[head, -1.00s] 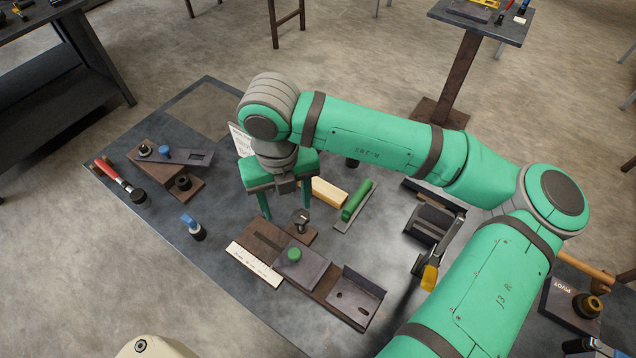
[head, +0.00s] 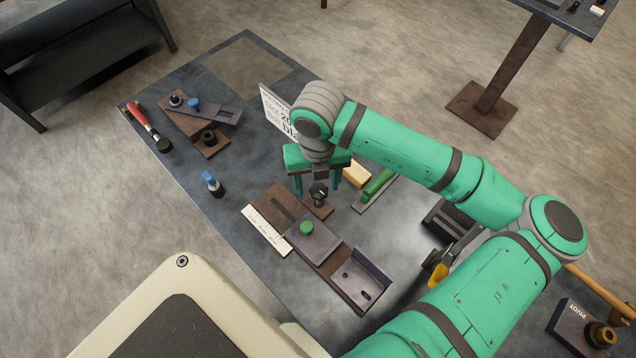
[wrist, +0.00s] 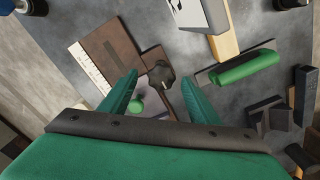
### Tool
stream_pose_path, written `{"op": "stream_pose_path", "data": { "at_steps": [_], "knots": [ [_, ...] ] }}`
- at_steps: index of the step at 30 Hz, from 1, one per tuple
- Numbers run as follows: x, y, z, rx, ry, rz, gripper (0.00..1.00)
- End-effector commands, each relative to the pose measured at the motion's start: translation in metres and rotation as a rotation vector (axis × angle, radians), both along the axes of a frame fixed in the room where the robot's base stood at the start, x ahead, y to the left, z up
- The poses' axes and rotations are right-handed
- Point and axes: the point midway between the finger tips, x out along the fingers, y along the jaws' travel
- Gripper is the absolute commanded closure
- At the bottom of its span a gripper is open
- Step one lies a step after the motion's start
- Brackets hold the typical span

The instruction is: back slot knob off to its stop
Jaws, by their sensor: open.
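A dark lobed knob (head: 319,194) stands on a small brown block beside a slotted brown base (head: 268,205) with a white scale strip (head: 266,231). My gripper (head: 317,189) is open above or around this knob, one finger to each side of it. In the wrist view the dark knob (wrist: 160,76) shows between the fingertips (wrist: 160,73); I cannot tell contact. A green round knob (head: 306,228) sits on a grey plate over the base, and shows beside the left finger in the wrist view (wrist: 136,106). A blue knob (head: 193,104) stands on a separate slotted plate (head: 218,109).
A green-handled tool (head: 377,184) and a tan block (head: 357,174) lie close right of my gripper. A lettered white sign (head: 275,108) stands behind it. A blue-topped piece (head: 212,184) and a red-handled tool (head: 140,119) are left. Bare tabletop (head: 235,235) lies front left.

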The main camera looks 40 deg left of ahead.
Motion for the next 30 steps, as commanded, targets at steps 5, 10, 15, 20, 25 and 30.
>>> {"op": "stream_pose_path", "data": {
  "at_steps": [5,10,15,20,25,30],
  "knots": [
    [0.0015,-0.0027,-0.0098,0.0,0.0,-0.007,0.44],
    [0.001,-0.0019,-0.0106,0.0,0.0,-0.004,0.44],
    [0.0005,-0.0009,-0.0104,0.0,0.0,-0.002,0.61],
    [0.0003,-0.0006,-0.0103,0.0,0.0,-0.001,0.85],
    [0.0001,-0.0003,-0.0101,0.0,0.0,0.009,0.85],
    [0.0008,-0.0006,-0.0096,0.0,-0.001,0.054,0.85]
  ]
}}
